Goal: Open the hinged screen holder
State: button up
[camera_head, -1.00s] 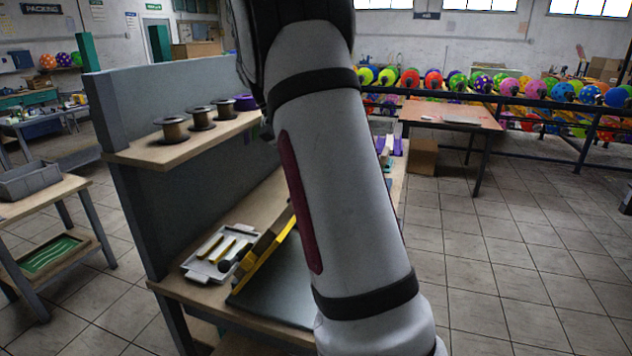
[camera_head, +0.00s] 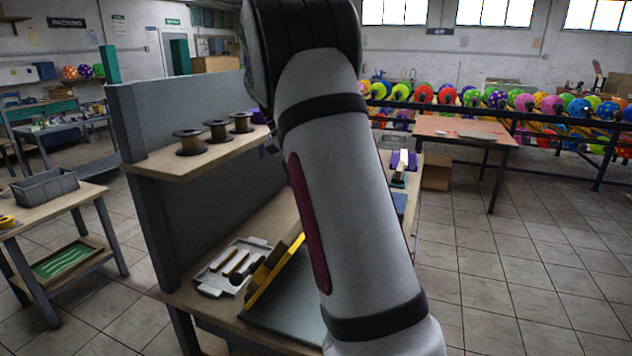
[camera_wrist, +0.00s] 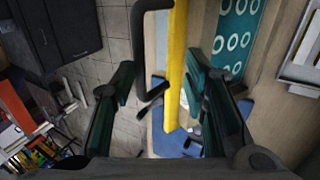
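The screen holder's yellow frame (camera_head: 272,272) stands tilted on the workbench beside a dark grey plate (camera_head: 290,298); my arm covers part of this area. In the wrist view, a yellow bar (camera_wrist: 177,60) runs upright through the middle, with a black bent handle (camera_wrist: 137,45) beside it. My gripper (camera_wrist: 165,78) is open, with one teal finger on each side of the bar and handle. I cannot tell whether either finger touches them. A teal panel with pale rings (camera_wrist: 240,35) lies right of the bar. My gripper is hidden in the head view.
A white tray with tools (camera_head: 213,290) sits left of the frame. Spools (camera_head: 218,132) stand on the shelf (camera_head: 165,165) above. A side table with a grey bin (camera_head: 45,187) is at left. An orange-topped table (camera_head: 435,127) stands behind; tiled floor is open at right.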

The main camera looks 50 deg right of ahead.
jog(key=shift+s+r, duration=0.1)
dwell(0.6)
jog(key=v, duration=1.2)
dwell(0.4)
jog(key=s+a+r+n+t, duration=0.1)
jog(key=s+a+n+t, duration=0.55)
jog(key=s+a, duration=0.6)
jog(key=s+a+f+n+t+y, duration=0.1)
jog(key=s+a+f+n+t, duration=0.2)
jog(key=s+a+f+n, duration=0.4)
jog(key=s+a+f, duration=0.4)
jog(key=s+a, duration=0.1)
jog(key=a, duration=0.1)
jog(key=shift+y, duration=0.4)
